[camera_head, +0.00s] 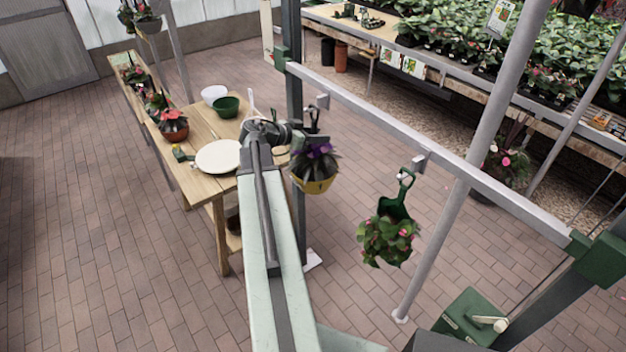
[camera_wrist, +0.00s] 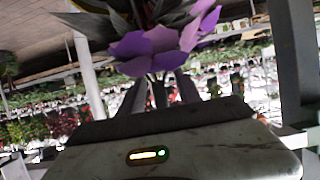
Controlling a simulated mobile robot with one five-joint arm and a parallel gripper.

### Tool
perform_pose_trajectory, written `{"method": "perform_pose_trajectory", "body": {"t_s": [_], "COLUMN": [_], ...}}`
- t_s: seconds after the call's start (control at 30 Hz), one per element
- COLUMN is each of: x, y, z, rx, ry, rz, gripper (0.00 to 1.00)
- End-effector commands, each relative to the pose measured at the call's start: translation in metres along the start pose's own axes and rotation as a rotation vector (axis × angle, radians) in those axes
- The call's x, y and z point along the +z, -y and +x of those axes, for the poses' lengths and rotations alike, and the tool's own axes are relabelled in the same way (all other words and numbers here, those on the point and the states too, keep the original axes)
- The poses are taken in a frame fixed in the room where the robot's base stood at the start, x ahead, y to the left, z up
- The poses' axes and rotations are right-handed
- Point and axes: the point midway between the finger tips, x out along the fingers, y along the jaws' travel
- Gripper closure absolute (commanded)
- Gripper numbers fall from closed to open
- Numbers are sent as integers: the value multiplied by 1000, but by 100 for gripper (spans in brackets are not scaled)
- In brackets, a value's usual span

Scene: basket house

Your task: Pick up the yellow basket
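The yellow basket (camera_head: 313,185) hangs below the metal rail, near its far-left hook. It holds dark spiky leaves and purple flowers (camera_head: 321,150). My gripper (camera_head: 314,137) is at the upper part of this basket, by its handle and just above the leaves. In the wrist view the purple flowers (camera_wrist: 160,48) are close in front of my gripper (camera_wrist: 172,93) and partly cover its fingers. I cannot tell whether the fingers are closed on the handle.
A green basket (camera_head: 395,207) with pink flowers hangs from the rail (camera_head: 375,115) to the right. A wooden table (camera_head: 205,187) on the left bears a white plate (camera_head: 218,157), bowls and potted plants. A slanted metal post (camera_head: 445,235) stands at right. Brick floor is open at left.

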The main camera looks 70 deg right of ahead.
Motion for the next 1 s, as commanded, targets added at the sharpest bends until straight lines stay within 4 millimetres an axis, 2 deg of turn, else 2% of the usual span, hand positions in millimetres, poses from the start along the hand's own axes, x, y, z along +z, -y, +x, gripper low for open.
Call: {"method": "perform_pose_trajectory", "body": {"t_s": [0.03,0.1,0.27,0.3,0.43,1.0], "x": [3,2,0,0,0,1], "y": [2,2,1,1,1,1], "z": [11,16,16,16,16,15], "rx": [1,-1,-2,-2,-2,-2], "ry": [0,0,0,0,0,3], "rz": [0,0,-1,-1,-1,0], "gripper": [60,60,60,63,99,100]}}
